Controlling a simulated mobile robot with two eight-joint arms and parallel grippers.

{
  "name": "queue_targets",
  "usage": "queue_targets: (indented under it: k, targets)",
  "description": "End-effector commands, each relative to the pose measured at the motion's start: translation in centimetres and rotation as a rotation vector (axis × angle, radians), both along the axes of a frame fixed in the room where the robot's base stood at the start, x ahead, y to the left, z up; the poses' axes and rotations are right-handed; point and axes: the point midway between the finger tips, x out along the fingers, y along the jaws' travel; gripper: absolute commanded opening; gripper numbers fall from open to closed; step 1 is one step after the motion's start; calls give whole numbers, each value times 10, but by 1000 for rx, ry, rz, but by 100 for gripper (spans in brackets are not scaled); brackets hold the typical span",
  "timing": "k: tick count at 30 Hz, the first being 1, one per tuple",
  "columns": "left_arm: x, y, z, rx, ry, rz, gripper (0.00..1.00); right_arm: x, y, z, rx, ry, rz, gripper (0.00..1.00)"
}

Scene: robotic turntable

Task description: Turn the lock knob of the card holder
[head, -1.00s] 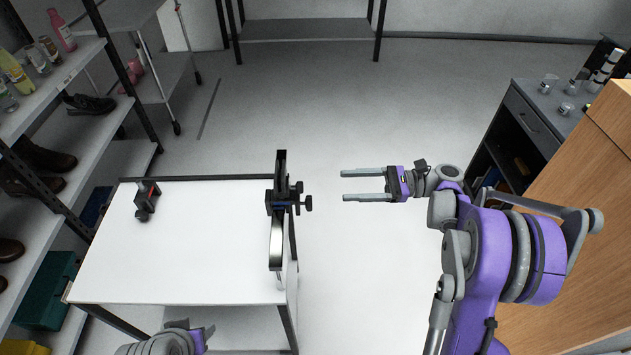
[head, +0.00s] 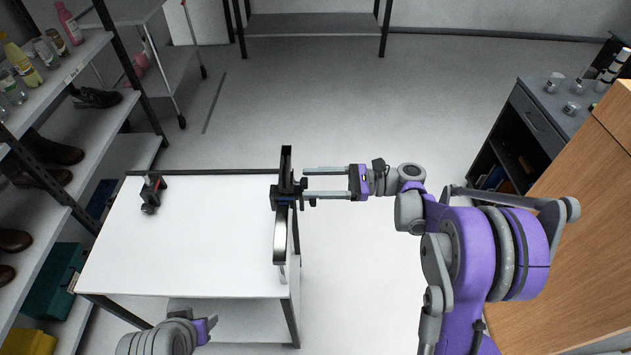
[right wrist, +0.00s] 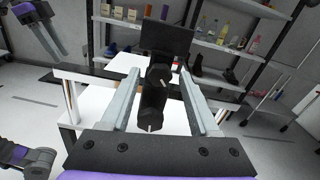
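The card holder (head: 284,190) is a black clamp-like device at the right edge of the white table, with an upright black plate. It also shows in the right wrist view (right wrist: 166,40). Its black knobs point right; one knob (right wrist: 152,106) shows between my right fingers in the right wrist view. My right gripper (head: 306,183) is open, its two long grey fingers reaching left to the holder's knobs. In the right wrist view the fingers stand on both sides of the knob, with gaps visible. My left gripper (head: 206,329) shows only partly at the bottom of the head view; its fingers are unclear.
The white table (head: 190,240) carries a small black and red device (head: 151,193) at its back left. A curved dark metal part (head: 280,238) stands along the right edge. Shelves with shoes and bottles are at left. Open floor lies behind the table.

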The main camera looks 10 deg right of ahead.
Motion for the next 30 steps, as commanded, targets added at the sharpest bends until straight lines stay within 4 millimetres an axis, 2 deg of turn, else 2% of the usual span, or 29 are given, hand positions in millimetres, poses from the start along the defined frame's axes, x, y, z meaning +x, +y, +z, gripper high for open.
queue_targets:
  k: [1, 9, 10, 17, 30]
  targets:
    - [0, 0, 0, 0, 0, 0, 50, 0, 0, 0, 0, 0, 0, 51]
    - [0, 0, 0, 0, 0, 0, 50, 0, 0, 0, 0, 0, 0, 2]
    - [0, 0, 0, 0, 0, 0, 50, 0, 0, 0, 0, 0, 0, 0]
    - [0, 0, -2, 0, 1, 0, 50, 0, 0, 0, -6, -29, 0, 0]
    - [-3, 0, -19, 0, 7, 0, 50, 0, 0, -1, -93, -456, -2, 0]
